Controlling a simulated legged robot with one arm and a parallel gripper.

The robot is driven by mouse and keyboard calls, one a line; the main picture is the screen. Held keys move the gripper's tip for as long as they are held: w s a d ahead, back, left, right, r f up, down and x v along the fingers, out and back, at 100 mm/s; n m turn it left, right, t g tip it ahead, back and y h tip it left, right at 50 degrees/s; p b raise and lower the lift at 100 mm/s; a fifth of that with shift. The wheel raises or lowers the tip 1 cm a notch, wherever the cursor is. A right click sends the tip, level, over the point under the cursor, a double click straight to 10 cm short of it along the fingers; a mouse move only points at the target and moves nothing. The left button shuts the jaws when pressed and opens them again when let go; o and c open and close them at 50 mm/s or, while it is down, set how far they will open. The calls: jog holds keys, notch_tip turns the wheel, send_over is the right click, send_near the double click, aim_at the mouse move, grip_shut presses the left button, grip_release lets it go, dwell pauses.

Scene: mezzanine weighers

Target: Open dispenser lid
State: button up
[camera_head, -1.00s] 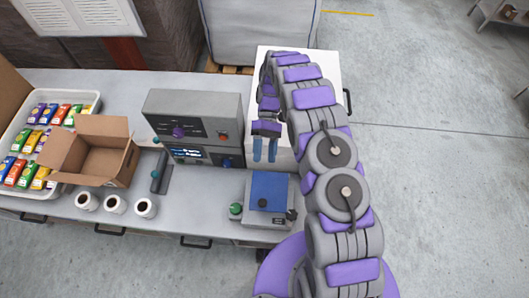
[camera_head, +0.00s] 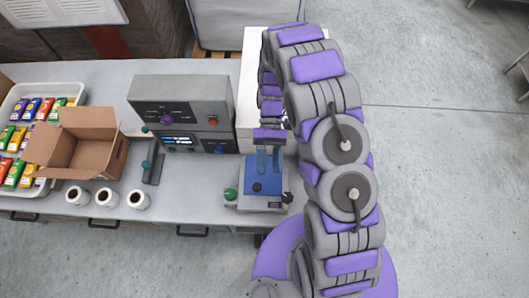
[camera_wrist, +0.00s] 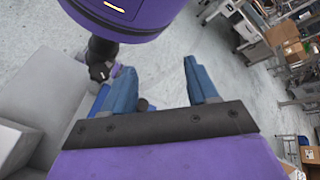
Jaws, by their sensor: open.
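The dispenser (camera_head: 262,204) is a small grey box near the front right end of the bench, with a flat blue lid (camera_head: 248,177). The lid looks closed and has a dark knob (camera_head: 257,187) near its front edge. A green knob (camera_head: 230,194) is on the left and a dark fitting (camera_head: 287,198) on the right. My gripper (camera_head: 268,168) hangs over the lid's back part, its blue fingers apart and empty. Contact with the lid cannot be told. The fingers (camera_wrist: 160,85) also show spread in the wrist view, with a small dark part between them.
A grey control box (camera_head: 182,112) stands behind and left of the dispenser. An open cardboard box (camera_head: 77,148), white cups (camera_head: 107,197) and a tray of colourful packets (camera_head: 72,91) are further left. Open floor lies to the right.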

jog(key=shift+s+d+r+b, duration=0.15)
jog(key=shift+s+d, duration=0.15)
jog(key=shift+s, duration=0.5)
jog(key=shift+s+d+b, duration=0.15)
jog(key=shift+s+d, duration=0.2)
jog(key=shift+s, duration=0.5)
jog(key=shift+s+d+r+b, duration=0.15)
jog(key=shift+s+d, duration=0.15)
jog(key=shift+s, duration=0.5)
jog(key=shift+f, duration=0.1)
